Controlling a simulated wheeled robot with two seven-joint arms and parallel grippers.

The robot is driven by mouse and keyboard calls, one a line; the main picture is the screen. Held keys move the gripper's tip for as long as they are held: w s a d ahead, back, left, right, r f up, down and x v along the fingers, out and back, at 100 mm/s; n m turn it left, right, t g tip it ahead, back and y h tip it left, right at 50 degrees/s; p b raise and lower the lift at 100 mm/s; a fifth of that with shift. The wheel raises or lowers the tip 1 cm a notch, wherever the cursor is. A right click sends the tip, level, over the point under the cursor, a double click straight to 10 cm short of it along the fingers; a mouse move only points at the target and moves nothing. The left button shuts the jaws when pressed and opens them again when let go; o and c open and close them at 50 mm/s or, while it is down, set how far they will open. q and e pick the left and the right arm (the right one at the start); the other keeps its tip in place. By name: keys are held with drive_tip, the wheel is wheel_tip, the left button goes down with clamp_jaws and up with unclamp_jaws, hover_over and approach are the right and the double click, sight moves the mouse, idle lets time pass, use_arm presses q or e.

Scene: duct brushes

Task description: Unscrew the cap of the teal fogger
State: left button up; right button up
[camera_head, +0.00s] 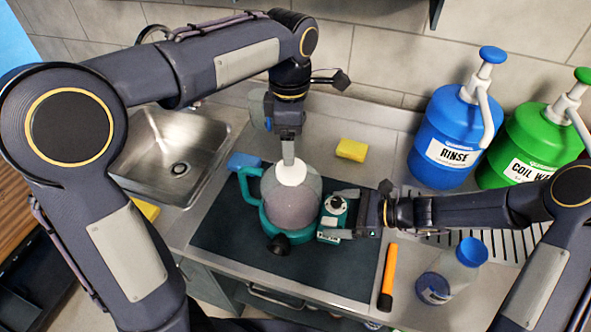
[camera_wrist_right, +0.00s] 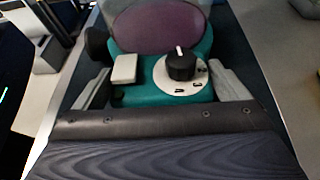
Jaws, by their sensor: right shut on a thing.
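The teal fogger (camera_head: 292,237) stands on the dark mat (camera_head: 222,251), with a clouded tank (camera_head: 291,203) and a side handle. Its white cap (camera_head: 291,171) sits on top of the tank. My left gripper (camera_head: 288,158) points down from above, with its fingertip at the cap; the finger seen edge-on hides whether the jaws are open or shut. My right gripper (camera_head: 341,214) is shut on the fogger's teal housing from the right. In the right wrist view, its fingers flank the housing (camera_wrist_right: 146,97), which bears a black dial (camera_wrist_right: 181,66).
A sink (camera_head: 180,160) is at the left. A blue sponge (camera_head: 243,161) and a yellow sponge (camera_head: 351,150) lie behind. At right are blue RINSE (camera_head: 450,130) and green (camera_head: 535,140) pump jugs, a clear blue-capped bottle (camera_head: 450,272) and an orange-handled tool (camera_head: 388,272).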

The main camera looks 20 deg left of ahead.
use_arm(q)
drive_tip(key=m, duration=1.4)
drive_tip(key=shift+f+m, duration=0.1)
drive_tip(key=shift+m, duration=0.3)
drive_tip(key=m, duration=0.7)
drive_tip(key=shift+m, duration=0.4)
drive_tip(key=m, duration=0.7)
drive_tip(key=shift+m, duration=0.4)
drive_tip(key=m, duration=0.7)
drive_tip(key=shift+m, duration=0.4)
drive_tip(key=m, duration=0.4)
drive_tip(key=shift+m, duration=0.4)
drive_tip(key=m, duration=0.2)
drive_tip(key=shift+m, duration=0.4)
drive_tip(key=m, duration=0.4)
drive_tip(key=shift+m, duration=0.4)
drive_tip(key=m, duration=0.6)
drive_tip(key=shift+f+m, duration=0.3)
drive_tip(key=shift+f, duration=3.6)
